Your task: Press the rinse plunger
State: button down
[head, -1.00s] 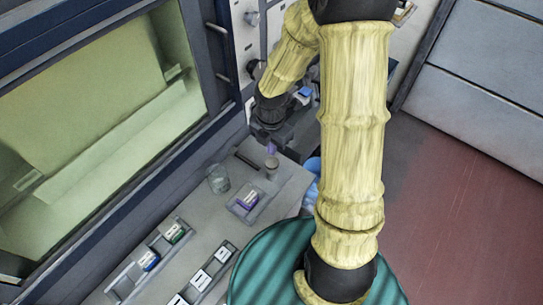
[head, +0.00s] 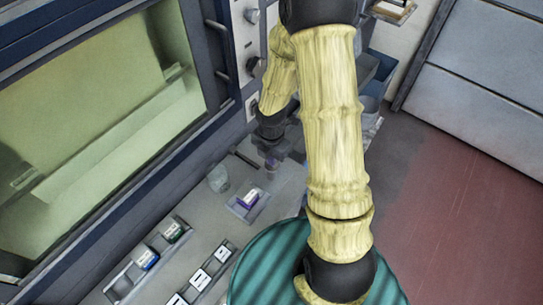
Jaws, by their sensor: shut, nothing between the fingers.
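My gripper (head: 271,157) is shut and empty, pointing down over the back of the grey bench. My yellow-sleeved arm hides part of the area around it. The rinse plunger is not clearly identifiable. A small grey upright cylinder that stood on the bench below the gripper is now largely covered by it. I cannot tell whether the gripper touches that cylinder.
A clear glass beaker (head: 218,179) stands left of the gripper. A small tray (head: 236,208) holds a purple-labelled item (head: 248,198). Blue-labelled (head: 147,259) and green-labelled (head: 173,233) items sit nearer. A glass-fronted cabinet (head: 95,100) borders the left. Open floor (head: 460,220) lies right.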

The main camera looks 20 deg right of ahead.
jog(key=shift+f, duration=0.65)
jog(key=shift+s, duration=0.15)
notch_tip(320, 180, up, 14)
jog(key=p, duration=0.4)
jog(key=shift+r, duration=0.15)
dwell(0.5)
notch_tip(320, 180, up, 3)
jog(key=p, duration=0.2)
jog(key=shift+d+f+p, duration=0.15)
jog(key=shift+f+p, duration=0.05)
jog(key=shift+p, duration=0.1)
